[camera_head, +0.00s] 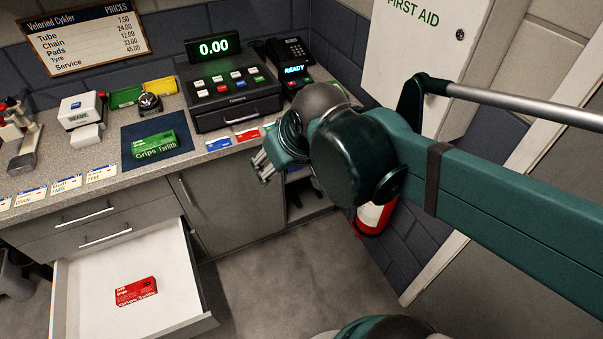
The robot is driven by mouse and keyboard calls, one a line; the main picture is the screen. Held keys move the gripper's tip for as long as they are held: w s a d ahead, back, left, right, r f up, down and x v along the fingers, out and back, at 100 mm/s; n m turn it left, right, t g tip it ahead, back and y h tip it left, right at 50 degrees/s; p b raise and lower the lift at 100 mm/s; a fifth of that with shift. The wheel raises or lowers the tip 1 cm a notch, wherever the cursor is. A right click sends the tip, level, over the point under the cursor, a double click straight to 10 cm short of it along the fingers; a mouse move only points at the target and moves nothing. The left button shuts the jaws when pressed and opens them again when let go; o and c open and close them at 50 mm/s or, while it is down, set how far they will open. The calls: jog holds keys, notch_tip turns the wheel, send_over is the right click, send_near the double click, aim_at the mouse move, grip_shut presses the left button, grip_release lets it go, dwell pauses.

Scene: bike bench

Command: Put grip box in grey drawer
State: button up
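A green grip box (154,146), lettered "Grips", lies on a dark blue mat (131,160) on the counter. A red grip box (136,291), also lettered "Grips", lies inside the pulled-out drawer (79,319). This drawer has a pale inside and a grey front. My gripper (261,166) hangs at the counter's front edge, right of the green box and clear of both boxes. Its fingers look apart, with nothing seen between them.
A till (233,98) and card terminal (293,79) stand behind my gripper. A fire extinguisher (373,218) stands right. The floor beside the drawer is clear.

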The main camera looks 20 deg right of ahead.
jog(key=shift+m+t, duration=0.4)
jog(key=shift+m, duration=0.5)
jog(key=shift+s+d+f, duration=0.25)
jog(key=shift+s+d, duration=0.65)
jog(key=shift+s, duration=0.25)
jog(key=shift+s+d+f, duration=0.25)
jog(key=shift+s+d, duration=0.6)
jog(key=shift+s, duration=0.3)
